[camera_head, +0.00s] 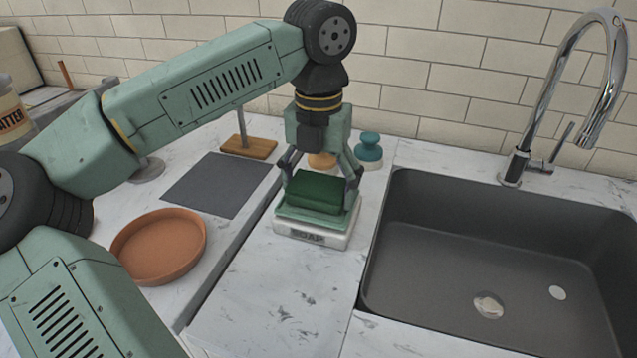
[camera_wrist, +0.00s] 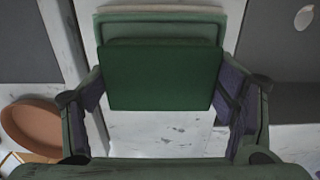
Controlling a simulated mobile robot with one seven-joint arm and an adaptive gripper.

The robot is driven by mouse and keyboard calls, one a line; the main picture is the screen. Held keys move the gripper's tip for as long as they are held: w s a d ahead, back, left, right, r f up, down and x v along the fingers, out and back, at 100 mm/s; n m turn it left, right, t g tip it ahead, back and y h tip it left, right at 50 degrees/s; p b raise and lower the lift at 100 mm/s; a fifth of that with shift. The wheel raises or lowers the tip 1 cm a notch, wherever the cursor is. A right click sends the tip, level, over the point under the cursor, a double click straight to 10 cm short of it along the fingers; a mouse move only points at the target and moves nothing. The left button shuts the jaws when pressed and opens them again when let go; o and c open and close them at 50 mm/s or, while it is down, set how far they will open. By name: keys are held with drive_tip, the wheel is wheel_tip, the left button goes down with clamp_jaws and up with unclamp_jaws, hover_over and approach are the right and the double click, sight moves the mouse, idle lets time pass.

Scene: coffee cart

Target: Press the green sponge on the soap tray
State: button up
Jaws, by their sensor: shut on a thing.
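The green sponge (camera_head: 315,191) is a dark green block held between the two fingers of my gripper (camera_head: 319,183). In the head view it is over the soap tray (camera_head: 311,237), a white box with a pale green top, labelled SOAP. The sponge overlaps the tray's top; I cannot tell for certain whether it touches it. In the wrist view the sponge (camera_wrist: 162,80) fills the space between my gripper's fingers (camera_wrist: 163,105), and the tray's pale green top (camera_wrist: 160,20) shows behind it.
A dark sink (camera_head: 480,240) with a chrome faucet (camera_head: 545,110) is on the right. A terracotta dish (camera_head: 158,247) and a grey mat (camera_head: 217,184) are on the left. A teal-topped object (camera_head: 369,148) stands behind the tray. The counter in front of the tray is clear.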

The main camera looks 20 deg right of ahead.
sight(319, 185)
drive_tip(key=shift+f+b, duration=0.4)
idle(1.3)
drive_tip(key=shift+r, duration=0.1)
drive_tip(key=shift+r+p, duration=2.5)
drive_tip(key=shift+r, duration=0.95)
drive_tip(key=shift+s+f, duration=0.1)
